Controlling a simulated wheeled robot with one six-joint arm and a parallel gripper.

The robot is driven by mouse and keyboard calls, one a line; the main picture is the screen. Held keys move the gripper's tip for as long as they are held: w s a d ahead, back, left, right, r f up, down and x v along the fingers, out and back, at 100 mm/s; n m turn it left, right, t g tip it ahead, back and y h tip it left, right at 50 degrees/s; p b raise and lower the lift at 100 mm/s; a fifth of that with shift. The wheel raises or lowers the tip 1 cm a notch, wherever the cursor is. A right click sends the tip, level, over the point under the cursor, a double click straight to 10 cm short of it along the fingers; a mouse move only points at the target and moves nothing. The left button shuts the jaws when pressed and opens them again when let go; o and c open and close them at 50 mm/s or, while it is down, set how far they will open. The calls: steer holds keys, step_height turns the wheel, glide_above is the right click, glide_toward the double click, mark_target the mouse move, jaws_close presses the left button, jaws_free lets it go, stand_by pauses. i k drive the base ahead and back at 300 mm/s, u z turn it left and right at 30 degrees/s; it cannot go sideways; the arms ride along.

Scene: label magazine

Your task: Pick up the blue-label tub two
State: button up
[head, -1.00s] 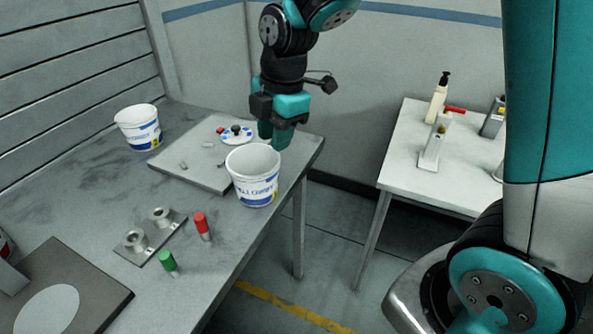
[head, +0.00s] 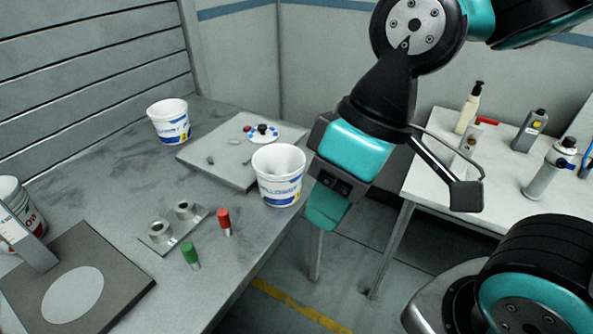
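Two white tubs with blue labels stand upright on the grey workbench. One tub (head: 169,123) is at the back left. The other tub (head: 277,177) is nearer, at the right edge of a pale board. Each label has a small yellow patch, but its number is too small to read, so I cannot tell which is tub two. My gripper (head: 325,207) hangs just right of the nearer tub in the picture, past the bench's right edge. Its fingers overlap in this view, so its opening is hidden. No tub is seen in it.
The pale board (head: 205,165) holds a small dial and bits. A two-cup holder (head: 172,231), a red cylinder (head: 224,221) and a green cylinder (head: 191,255) lie in front. A red-label tub (head: 27,212) is at the left. A white side table (head: 420,165) with bottles stands right.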

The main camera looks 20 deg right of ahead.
mark_target(169, 117)
steer(key=u, duration=0.5)
steer(key=k, duration=0.6)
steer(key=z, duration=0.35)
steer(key=i, duration=1.3)
steer(key=u, duration=0.8)
steer(key=i, duration=0.4)
steer(key=u, duration=0.35)
